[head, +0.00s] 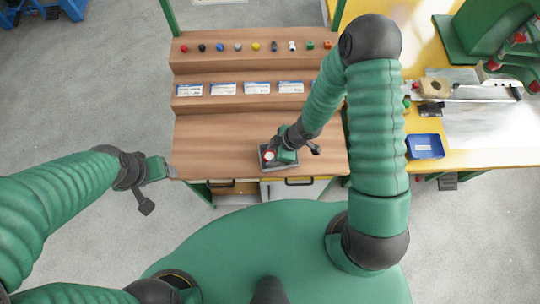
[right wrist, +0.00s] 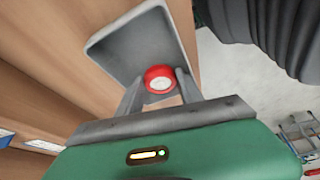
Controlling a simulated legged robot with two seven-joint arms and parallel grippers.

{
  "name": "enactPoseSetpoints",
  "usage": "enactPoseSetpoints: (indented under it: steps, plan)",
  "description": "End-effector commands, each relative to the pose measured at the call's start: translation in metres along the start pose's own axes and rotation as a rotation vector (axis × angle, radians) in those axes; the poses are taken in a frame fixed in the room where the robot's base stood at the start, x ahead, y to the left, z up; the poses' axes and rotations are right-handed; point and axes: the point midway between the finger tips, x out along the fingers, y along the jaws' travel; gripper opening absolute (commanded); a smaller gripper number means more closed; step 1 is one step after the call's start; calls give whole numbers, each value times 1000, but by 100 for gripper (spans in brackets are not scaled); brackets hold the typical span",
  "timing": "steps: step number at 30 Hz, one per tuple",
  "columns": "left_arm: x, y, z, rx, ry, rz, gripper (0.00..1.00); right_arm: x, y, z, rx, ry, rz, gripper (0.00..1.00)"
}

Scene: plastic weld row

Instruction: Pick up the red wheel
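The red wheel (right wrist: 160,78) has a pale hub and sits between the two fingers of my right gripper (right wrist: 159,88) in the right wrist view. The fingers flank it closely; whether they press on it I cannot tell. In the head view the red wheel (head: 269,155) shows over a small grey tray (head: 270,166) near the bench's front edge, with my right gripper (head: 277,155) right at it. The grey tray also shows behind the wheel in the right wrist view (right wrist: 135,45). My left gripper (head: 160,168) is off the bench's left front corner, away from the wheel.
A yellow table (head: 480,158) with a blue bin (head: 425,146) stands on the right.

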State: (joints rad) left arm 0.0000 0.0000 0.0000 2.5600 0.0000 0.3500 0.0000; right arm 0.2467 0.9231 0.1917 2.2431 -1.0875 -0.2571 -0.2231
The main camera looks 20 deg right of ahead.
Motion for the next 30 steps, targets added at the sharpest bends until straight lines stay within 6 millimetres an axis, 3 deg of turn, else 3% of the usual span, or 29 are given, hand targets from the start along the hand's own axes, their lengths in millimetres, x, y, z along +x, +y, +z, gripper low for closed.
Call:
enactPoseSetpoints:
  steps: [1, 3, 11, 20, 24, 29, 30]
  plan:
    - [0, 0, 0, 0, 0, 0, 68, 0, 0, 1, 1, -1, 0, 13]
    - [0, 0, 0, 0, 0, 0, 68, 0, 0, 1, 1, -1, 0, 4]
    - [-1, 0, 0, 0, 0, 0, 68, -2, 0, 0, 1, -2, 1, 4]
    - [-19, 0, -4, 0, 0, 0, 68, -38, 1, -15, 3, 0, 3, 4]
    - [8, 0, 2, 0, -1, 0, 68, -30, -27, -9, -4, -4, -1, 4]
    - [21, 0, 5, 0, 0, 0, 68, -34, -57, -8, -3, -3, 0, 4]
    - [7, 0, 2, 0, -1, 0, 68, -43, -64, -12, -1, -1, -8, 4]
